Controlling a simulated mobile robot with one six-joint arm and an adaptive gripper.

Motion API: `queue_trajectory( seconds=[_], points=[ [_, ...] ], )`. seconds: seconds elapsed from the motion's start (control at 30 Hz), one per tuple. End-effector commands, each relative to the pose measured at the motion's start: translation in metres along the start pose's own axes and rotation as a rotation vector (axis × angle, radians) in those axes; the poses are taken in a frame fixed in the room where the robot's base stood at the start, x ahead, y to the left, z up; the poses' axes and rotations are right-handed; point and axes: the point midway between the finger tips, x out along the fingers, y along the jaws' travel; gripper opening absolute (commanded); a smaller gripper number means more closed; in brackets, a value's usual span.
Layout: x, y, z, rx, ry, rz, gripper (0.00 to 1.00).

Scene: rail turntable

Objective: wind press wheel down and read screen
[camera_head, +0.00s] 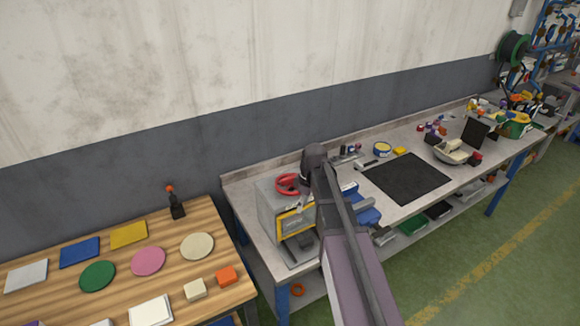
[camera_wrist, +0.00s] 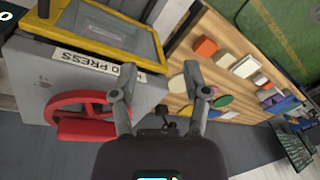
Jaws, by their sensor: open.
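The press is a grey box (camera_head: 270,215) on the near left end of the grey bench. It also shows in the wrist view (camera_wrist: 35,75), with a label (camera_wrist: 85,61) ending in "PRESS". Its red wheel (camera_wrist: 62,110) with a red grip (camera_wrist: 85,130) is on the grey face; it shows in the head view too (camera_head: 287,185). A yellow-framed panel (camera_wrist: 125,33) is beside the label; no reading is legible. My gripper (camera_wrist: 159,75) is open and empty beside the wheel. One finger overlaps the wheel's edge in view; I cannot tell whether they touch.
A wooden table (camera_head: 215,280) with coloured discs, plates and blocks stands left of the bench. A black mat (camera_head: 408,178) lies on the bench right of my arm. Blue bins (camera_head: 365,208) are close to the press. Tools and small parts crowd the far bench end.

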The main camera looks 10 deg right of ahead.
Motion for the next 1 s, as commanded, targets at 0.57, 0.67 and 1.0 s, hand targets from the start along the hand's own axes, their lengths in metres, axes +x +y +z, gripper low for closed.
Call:
queue_trajectory(
  seconds=[0.57,0.67,1.0],
  points=[
    [-0.133,0.106,-0.068,-0.796,0.15,-0.082,0.6],
    [-0.142,0.115,-0.072,-0.875,0.169,-0.083,0.6],
    [-0.148,0.122,-0.074,-0.949,0.187,-0.081,0.6]
  ],
)
